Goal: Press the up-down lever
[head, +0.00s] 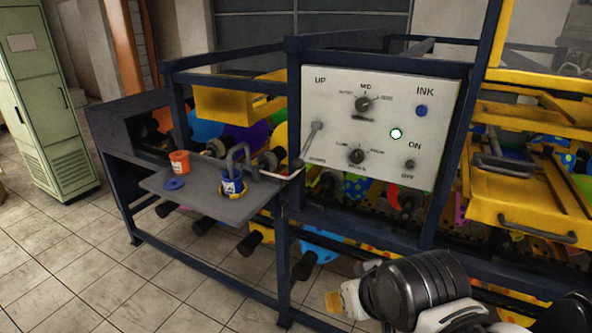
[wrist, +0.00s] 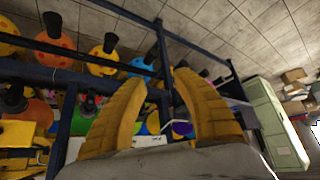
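The control panel (head: 378,118) is a pale plate in a dark blue frame. The up-down lever (head: 311,140) is a thin grey stick on its left side, below the word UP. Its dark end (head: 299,164) tilts down and left, near the small lettering at the panel's lower left. My gripper (head: 333,302) is low in the head view, below and apart from the panel. In the wrist view its two yellow fingers (wrist: 162,78) stand apart with nothing between them. The lever cannot be made out in the wrist view.
A grey shelf (head: 204,205) with an orange pot (head: 180,161) and blue pot (head: 232,184) juts out left. Tiled floor is clear in front.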

